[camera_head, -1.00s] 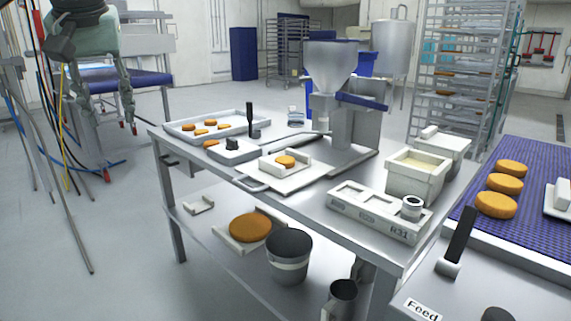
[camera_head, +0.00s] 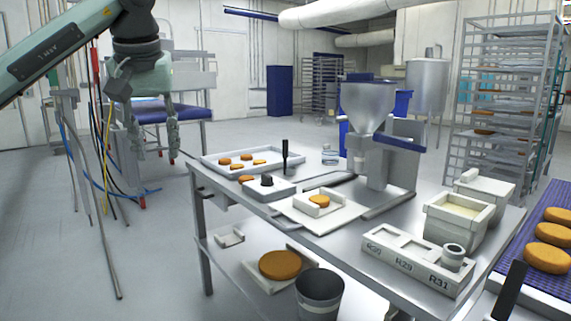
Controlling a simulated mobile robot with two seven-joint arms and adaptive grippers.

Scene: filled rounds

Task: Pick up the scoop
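Two black-handled tools show, and I cannot tell for sure which is the scoop. One (camera_head: 285,152) stands upright at the right end of the tray on the steel table, with a small grey metal part at its foot. My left gripper (camera_head: 154,138) hangs fingers down at the upper left, open and empty, well left of the table and apart from both tools. My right gripper is out of view.
The steel table (camera_head: 322,244) carries a tray (camera_head: 211,166) of orange rounds, a small scale-like box (camera_head: 266,188), a hopper machine (camera_head: 372,104), a holder marked R29 and R31 (camera_head: 417,264) and a white tub (camera_head: 459,219). A blue belt (camera_head: 535,271) with rounds is at right.

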